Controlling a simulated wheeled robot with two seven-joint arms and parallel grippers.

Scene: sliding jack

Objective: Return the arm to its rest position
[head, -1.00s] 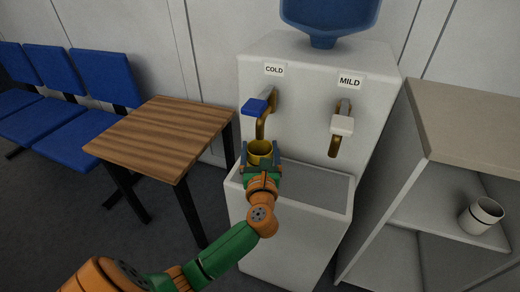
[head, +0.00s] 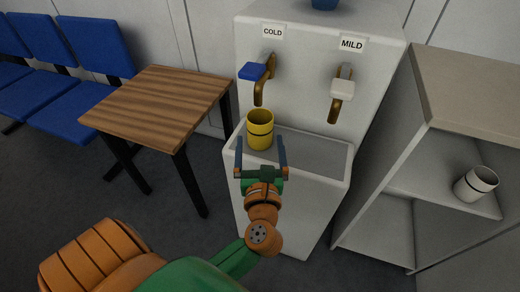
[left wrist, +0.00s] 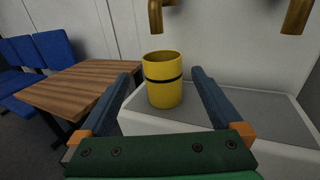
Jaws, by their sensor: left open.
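My left gripper (head: 261,158) is open and empty, its two fingers pointing toward the yellow cup (head: 260,131) from the near side. The yellow cup has a dark band and stands upright in the dispenser's basin area (head: 315,155), under the cold tap (head: 260,88) with its blue lever. In the left wrist view the yellow cup (left wrist: 163,82) stands beyond and between the open fingers (left wrist: 165,100), apart from them. My left arm reaches in from the bottom left. My right gripper is not in view.
The white water dispenser (head: 305,50) also has a mild tap (head: 340,95). A wooden table (head: 160,103) and blue chairs (head: 90,55) are at left. A grey shelf unit (head: 470,85) at right holds a white cup (head: 476,184).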

